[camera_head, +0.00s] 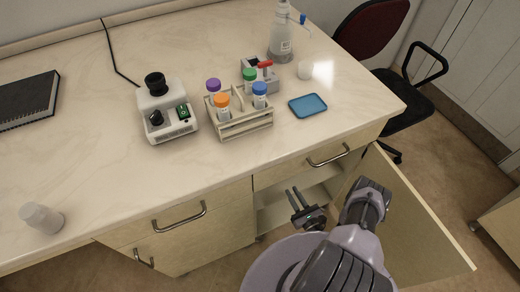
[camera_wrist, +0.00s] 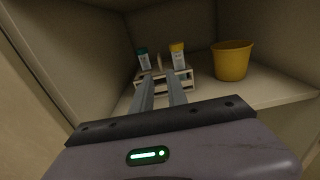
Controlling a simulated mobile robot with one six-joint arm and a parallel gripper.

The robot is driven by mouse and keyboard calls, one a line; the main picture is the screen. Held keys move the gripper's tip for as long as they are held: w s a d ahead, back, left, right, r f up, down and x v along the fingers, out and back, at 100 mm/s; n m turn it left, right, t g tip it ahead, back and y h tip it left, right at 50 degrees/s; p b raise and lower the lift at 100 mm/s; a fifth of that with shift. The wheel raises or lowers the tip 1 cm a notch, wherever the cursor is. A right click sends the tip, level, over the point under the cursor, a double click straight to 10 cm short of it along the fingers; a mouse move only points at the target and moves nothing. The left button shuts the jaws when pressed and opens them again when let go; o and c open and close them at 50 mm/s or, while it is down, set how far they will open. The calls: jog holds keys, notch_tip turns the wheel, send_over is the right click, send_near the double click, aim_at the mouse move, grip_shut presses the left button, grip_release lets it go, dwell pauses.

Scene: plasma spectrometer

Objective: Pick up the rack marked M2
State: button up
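A small pale rack (camera_wrist: 181,81) stands on a shelf inside the open cabinet in the wrist view, holding a teal-capped tube (camera_wrist: 143,59) and a yellow-capped tube (camera_wrist: 178,54). Another wooden rack (camera_head: 240,127) stands on the counter in the head view, with purple, orange, green and blue-capped tubes. No M2 mark is legible on either rack. My gripper (camera_head: 293,196) is at the cabinet opening, below the counter. In the wrist view my gripper (camera_wrist: 161,84) is open and empty, its fingers pointing toward the shelf rack and partly covering it.
A yellow pot (camera_wrist: 232,61) stands right of the shelf rack. The open cabinet door (camera_head: 415,215) is to the right of my arm. A drawer handle (camera_head: 328,156) juts above the opening. Cabinet walls close in the shelf space.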

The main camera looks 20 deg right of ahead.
jog(key=w, duration=1.1)
jog(key=w+a, duration=0.1)
jog(key=w, duration=0.5)
jog(key=shift+f, duration=0.2)
jog(key=shift+w, duration=0.1)
grip_shut()
dwell(0.4)
